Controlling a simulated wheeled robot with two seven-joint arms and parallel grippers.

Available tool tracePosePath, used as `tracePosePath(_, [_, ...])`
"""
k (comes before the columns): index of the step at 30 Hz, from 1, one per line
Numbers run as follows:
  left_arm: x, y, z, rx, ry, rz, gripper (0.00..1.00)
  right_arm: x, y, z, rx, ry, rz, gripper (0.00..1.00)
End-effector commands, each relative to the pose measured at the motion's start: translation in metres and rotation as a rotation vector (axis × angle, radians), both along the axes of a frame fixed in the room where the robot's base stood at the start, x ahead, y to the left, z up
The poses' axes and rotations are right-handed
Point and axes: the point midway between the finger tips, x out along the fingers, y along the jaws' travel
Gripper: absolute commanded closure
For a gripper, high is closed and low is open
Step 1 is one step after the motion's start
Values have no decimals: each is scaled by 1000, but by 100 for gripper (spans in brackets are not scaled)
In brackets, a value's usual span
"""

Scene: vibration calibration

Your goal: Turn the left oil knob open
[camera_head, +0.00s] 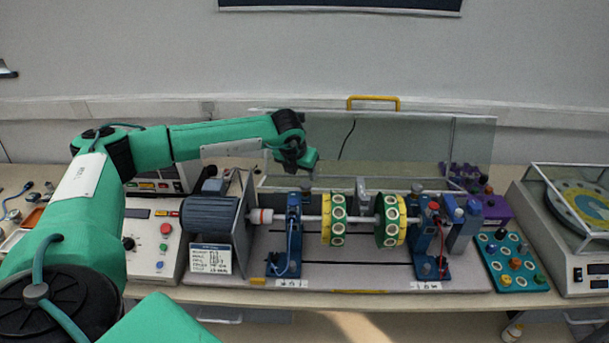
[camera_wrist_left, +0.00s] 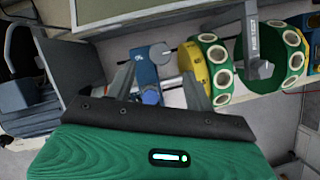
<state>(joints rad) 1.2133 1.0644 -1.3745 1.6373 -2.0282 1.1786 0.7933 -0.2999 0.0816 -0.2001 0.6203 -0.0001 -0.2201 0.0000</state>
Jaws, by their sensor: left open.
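The left blue bearing stand (camera_head: 287,245) holds the left end of the shaft. A small grey knob (camera_head: 306,187) shows at its top, just below my left gripper (camera_head: 303,166). In the left wrist view, my left gripper (camera_wrist_left: 158,88) has its two fingers spread, with nothing held. The blue stand (camera_wrist_left: 143,70) shows beyond and between the fingers, with a round grey knob (camera_wrist_left: 160,53) on it. A blue cap (camera_wrist_left: 151,96) also sits between the fingers. I cannot tell whether the fingers touch anything. My right gripper is not in view.
Yellow-and-green discs (camera_head: 337,220) sit on the shaft to the right. The motor (camera_head: 210,215) stands left. A raised clear cover (camera_head: 400,150) is behind. The right blue stand (camera_head: 428,245) and a teal parts tray (camera_head: 515,265) lie further right.

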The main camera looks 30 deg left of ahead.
Motion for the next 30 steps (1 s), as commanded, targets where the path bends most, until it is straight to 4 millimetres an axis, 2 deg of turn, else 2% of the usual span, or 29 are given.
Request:
tracePosePath(1, [4,0,-6,1,3,-1,46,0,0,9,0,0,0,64])
tracePosePath(6, [15,2,-34,0,3,0,46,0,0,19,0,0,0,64])
tracePosePath(9, [19,2,-43,0,1,-1,46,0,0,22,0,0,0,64])
tracePosePath(15, [21,3,-52,0,0,-1,46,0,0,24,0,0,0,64])
tracePosePath(21, [22,3,-53,0,0,-1,46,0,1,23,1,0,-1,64])
tracePosePath(23, [21,3,-53,0,0,-1,54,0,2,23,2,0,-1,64])
tracePosePath(28, [21,3,-53,-1,0,0,87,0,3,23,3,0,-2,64])
tracePosePath(30, [22,3,-53,-1,-1,0,90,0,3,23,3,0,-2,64])
